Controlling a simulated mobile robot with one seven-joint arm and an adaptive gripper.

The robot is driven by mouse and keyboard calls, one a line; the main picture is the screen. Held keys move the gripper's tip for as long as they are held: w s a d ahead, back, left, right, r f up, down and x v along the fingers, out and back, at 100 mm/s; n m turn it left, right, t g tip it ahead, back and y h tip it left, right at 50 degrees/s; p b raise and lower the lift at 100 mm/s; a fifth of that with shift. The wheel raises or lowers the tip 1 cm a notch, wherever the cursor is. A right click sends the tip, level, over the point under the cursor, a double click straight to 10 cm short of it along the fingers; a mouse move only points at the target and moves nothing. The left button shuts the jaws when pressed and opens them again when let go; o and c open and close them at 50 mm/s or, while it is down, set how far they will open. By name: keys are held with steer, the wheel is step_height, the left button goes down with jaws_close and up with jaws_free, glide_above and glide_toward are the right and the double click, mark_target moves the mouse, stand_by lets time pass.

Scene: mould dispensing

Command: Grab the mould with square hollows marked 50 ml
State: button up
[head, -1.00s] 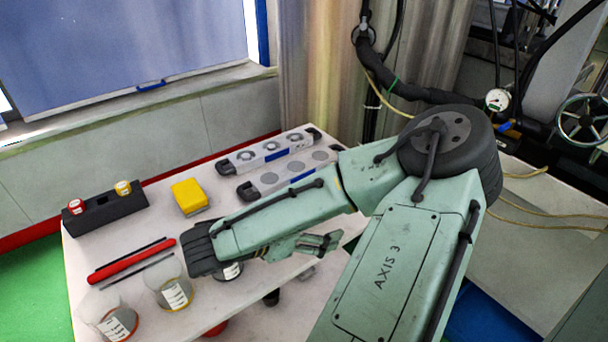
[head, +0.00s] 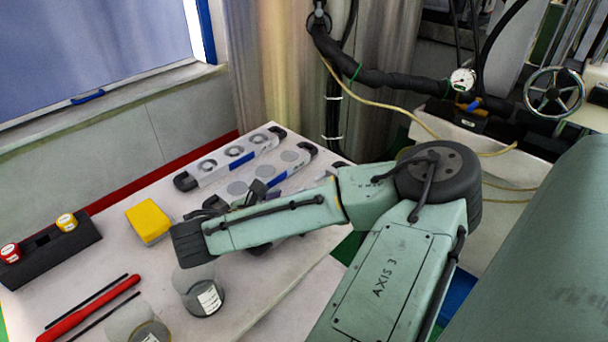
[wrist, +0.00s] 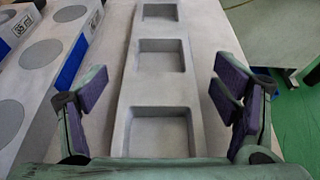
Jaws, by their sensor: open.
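In the wrist view a pale grey mould with square hollows (wrist: 161,91) runs lengthwise away from me. Several of its hollows show, but no volume mark is visible on it. My gripper (wrist: 160,86) is open, with one purple-padded finger on each side of this mould and a gap to it on both sides. In the head view my arm hides most of this mould. A mould with round flat hollows (wrist: 42,60) lies to its left in the wrist view and also shows in the head view (head: 266,181).
A mould with ring-shaped hollows (head: 236,152) lies at the back of the table. A yellow block (head: 149,220), a dark holder (head: 48,247) with red and yellow-capped jars, a red stick (head: 92,308) and clear beakers (head: 207,297) stand to the left and front.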

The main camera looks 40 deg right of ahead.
steer(key=shift+d+f, duration=0.1)
steer(key=shift+d, duration=0.3)
jaws_close()
stand_by(0.9)
